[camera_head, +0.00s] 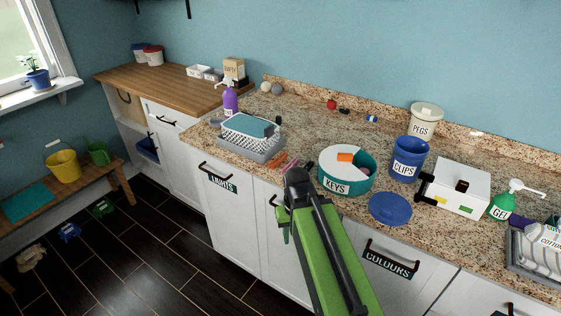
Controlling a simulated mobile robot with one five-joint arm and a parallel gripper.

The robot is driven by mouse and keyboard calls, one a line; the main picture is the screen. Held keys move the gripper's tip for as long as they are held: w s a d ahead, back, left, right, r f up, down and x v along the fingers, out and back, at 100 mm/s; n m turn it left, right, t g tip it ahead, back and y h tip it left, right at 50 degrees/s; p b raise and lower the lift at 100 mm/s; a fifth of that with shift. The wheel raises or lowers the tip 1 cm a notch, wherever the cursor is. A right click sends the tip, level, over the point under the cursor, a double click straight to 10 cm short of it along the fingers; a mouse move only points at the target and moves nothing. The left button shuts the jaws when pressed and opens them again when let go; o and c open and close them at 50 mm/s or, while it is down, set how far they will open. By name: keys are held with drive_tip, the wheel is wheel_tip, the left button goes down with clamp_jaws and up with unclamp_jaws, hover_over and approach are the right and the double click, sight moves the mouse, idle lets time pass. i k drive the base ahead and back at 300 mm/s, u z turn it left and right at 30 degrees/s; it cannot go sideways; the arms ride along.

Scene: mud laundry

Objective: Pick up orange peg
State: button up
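An orange block-like item (345,157) shows in the open top of the round teal KEYS tin (359,181). I cannot tell for certain which orange item is the peg. My gripper (297,178) is at the end of my green arm, at the counter's front edge, just below the orange piece in the picture and left of the tin. Its fingers are mostly hidden, so its opening cannot be seen.
A blue CLIPS pot (409,159), a blue lid (390,208) and a white box (455,187) stand right of the tin. A white PEGS tub (426,119) is at the back. Counter behind the tin is mostly clear.

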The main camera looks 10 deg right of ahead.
sight(276, 161)
drive_tip(key=u, duration=4.65)
drive_tip(key=i, duration=0.1)
drive_tip(key=z, duration=2.85)
drive_tip(key=i, duration=0.5)
drive_tip(key=u, duration=0.3)
drive_tip(key=k, duration=0.9)
drive_tip(key=z, duration=0.15)
drive_tip(key=i, duration=0.9)
drive_tip(key=u, duration=0.05)
